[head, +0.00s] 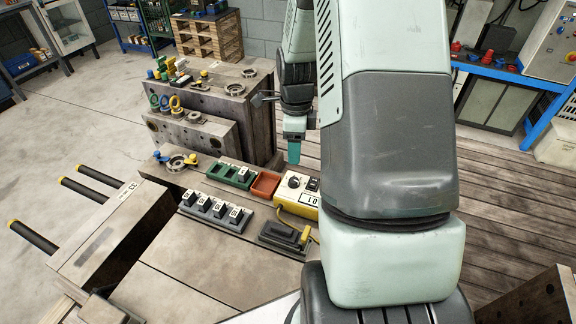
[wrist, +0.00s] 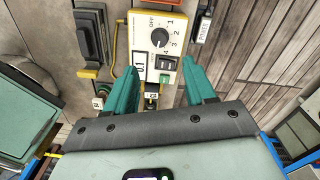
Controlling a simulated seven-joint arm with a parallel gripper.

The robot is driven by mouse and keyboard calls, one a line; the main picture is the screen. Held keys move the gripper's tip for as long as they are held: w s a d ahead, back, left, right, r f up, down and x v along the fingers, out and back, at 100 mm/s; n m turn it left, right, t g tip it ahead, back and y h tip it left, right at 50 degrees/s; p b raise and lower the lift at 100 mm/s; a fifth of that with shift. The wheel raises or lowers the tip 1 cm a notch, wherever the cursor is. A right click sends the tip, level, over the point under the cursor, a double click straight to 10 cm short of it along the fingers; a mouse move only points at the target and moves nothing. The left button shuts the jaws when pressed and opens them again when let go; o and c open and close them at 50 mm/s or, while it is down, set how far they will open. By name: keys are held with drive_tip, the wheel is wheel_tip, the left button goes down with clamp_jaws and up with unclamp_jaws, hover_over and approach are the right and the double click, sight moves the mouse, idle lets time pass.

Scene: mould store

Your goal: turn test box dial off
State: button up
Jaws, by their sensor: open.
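The test box (head: 284,194) is a cream-topped box with a yellow edge on the bench. Its black round dial (head: 293,182) sits on top. In the wrist view the test box (wrist: 137,38) shows the dial (wrist: 160,37) with OFF and several numbers printed around it. The pointer's exact setting is too small to tell. A dark switch block and a label lie beside the dial. My gripper (head: 293,155) hangs above and behind the box in the head view. In the wrist view my gripper (wrist: 160,67) has two teal fingers spread apart, empty, not touching the dial.
A red tray (head: 265,185) and green tray (head: 231,175) stand left of the box. A row of grey numbered blocks (head: 215,212) and a black clamp-like fixture with a yellow handle (head: 286,236) lie nearer. Large steel mould blocks (head: 206,105) rise behind.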

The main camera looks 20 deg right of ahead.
sight(294, 180)
wheel_tip(294, 180, down, 10)
drive_tip(key=shift+s+a+f, duration=0.1)
drive_tip(key=shift+s+f, duration=0.05)
drive_tip(key=shift+f, duration=0.1)
clamp_jaws()
idle(0.5)
